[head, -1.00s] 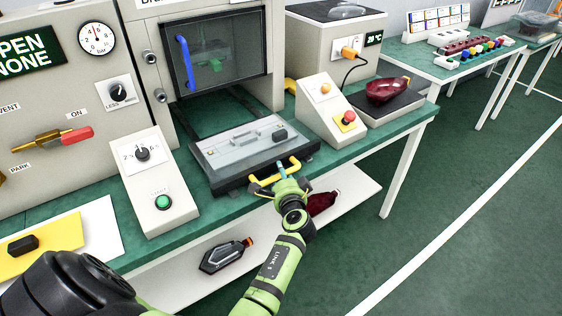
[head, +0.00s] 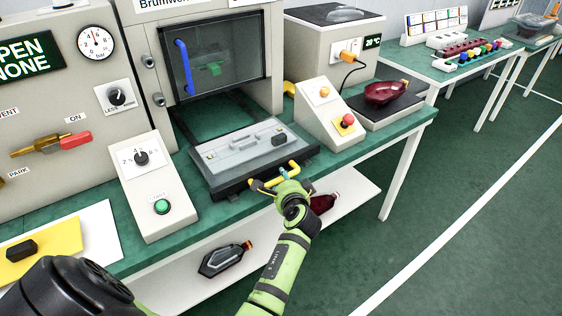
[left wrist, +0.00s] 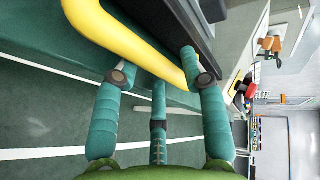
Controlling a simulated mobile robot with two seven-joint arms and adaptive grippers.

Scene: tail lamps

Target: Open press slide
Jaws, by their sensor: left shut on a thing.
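The press slide (head: 236,152) is a grey tray with a black base, pulled out in front of the press opening. Its yellow handle (head: 292,167) is on the front edge and shows large in the left wrist view (left wrist: 128,38). My left gripper (head: 277,184) is at the handle, its teal fingers (left wrist: 160,90) shut on the yellow bar. The handle's middle is partly hidden by the gripper in the head view. My right gripper is not in view.
A sloped control box with a green button (head: 161,207) stands left of the slide, and one with a red button (head: 347,121) right. A lower white shelf (head: 345,205) carries dark red and clear lamps. Floor is free to the right.

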